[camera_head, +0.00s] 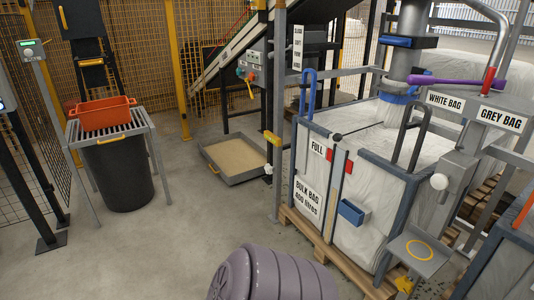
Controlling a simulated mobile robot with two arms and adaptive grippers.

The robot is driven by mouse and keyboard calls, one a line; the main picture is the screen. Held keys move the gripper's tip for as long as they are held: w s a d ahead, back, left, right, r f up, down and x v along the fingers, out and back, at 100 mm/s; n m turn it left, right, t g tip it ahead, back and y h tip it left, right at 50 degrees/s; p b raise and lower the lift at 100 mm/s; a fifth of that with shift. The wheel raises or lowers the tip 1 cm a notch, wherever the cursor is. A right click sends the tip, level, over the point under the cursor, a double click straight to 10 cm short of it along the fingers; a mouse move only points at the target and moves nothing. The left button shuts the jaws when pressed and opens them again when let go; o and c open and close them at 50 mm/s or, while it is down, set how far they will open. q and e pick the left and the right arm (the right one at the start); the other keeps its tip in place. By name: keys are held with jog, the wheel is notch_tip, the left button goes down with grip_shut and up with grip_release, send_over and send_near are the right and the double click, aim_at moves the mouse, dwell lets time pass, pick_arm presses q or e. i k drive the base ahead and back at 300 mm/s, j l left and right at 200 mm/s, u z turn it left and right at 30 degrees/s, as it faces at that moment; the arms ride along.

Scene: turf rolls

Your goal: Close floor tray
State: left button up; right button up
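The floor tray (262,176) is a shallow grey metal tray on the concrete floor, left of the bulk bag frame. Neither of my grippers is in view, and nothing is seen touching the tray.
A rounded, ribbed purple-grey drum (280,277) is at the bottom centre. The bulk bag frame (300,158) stands on a pallet at right. A black bin (118,178) stands under a rack with an orange crate (104,113) at left. Floor between is clear.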

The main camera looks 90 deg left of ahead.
aim_at(236, 158)
jog(key=u, duration=3.25)
